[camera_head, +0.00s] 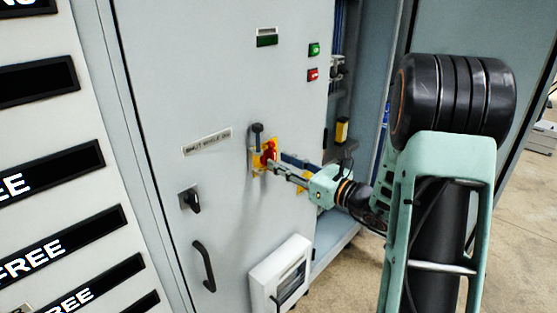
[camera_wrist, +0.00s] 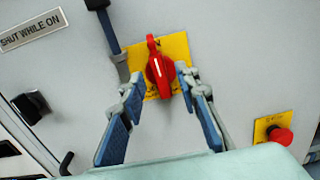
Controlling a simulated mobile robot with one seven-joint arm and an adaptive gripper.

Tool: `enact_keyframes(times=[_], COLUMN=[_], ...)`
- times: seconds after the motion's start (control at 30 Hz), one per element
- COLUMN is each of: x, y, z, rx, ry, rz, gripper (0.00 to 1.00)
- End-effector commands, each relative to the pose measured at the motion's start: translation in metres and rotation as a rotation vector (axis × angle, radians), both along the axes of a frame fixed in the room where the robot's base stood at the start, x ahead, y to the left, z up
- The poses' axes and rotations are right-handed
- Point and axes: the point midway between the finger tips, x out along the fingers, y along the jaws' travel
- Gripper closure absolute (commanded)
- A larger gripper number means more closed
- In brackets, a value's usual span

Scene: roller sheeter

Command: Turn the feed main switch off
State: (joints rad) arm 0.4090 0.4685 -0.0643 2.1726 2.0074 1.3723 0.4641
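The red rotary switch (camera_head: 268,151) sits on a yellow plate on the grey cabinet door. In the wrist view the red knob (camera_wrist: 160,68) has a white pointer line aimed up and slightly left in the picture. Its yellow plate (camera_wrist: 177,47) is partly covered by the knob and my fingers, and its lettering cannot be read. My gripper (camera_wrist: 163,85) is open, with one finger to each side of the knob's lower part. I cannot tell whether either finger touches it. In the head view my gripper (camera_head: 283,166) reaches the switch from the right and partly hides it.
A dark-topped lever or latch (camera_head: 257,138) stands close left of the switch. A red push button (camera_wrist: 281,137) on yellow is at lower right in the wrist view. The door has a black rotary handle (camera_head: 190,199) and pull handle (camera_head: 204,266). A white box (camera_head: 278,274) projects below.

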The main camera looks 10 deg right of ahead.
Motion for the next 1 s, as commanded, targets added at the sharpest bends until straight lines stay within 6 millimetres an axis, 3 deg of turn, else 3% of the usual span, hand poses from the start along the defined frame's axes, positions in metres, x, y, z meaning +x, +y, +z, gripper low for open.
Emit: enact_keyframes(times=[0.2,0.47,0.73,1.0], x=[0.0132,0.0140,0.0138,0.0137], y=[0.0094,0.0102,0.0101,0.0101], z=[0.0002,-0.0001,0.0000,-0.0007], rx=[0.000,0.000,0.000,-0.005], ry=[0.000,0.000,0.000,-0.004], rz=[0.000,0.000,0.000,0.000], gripper=[0.70,0.70,0.99,1.00])
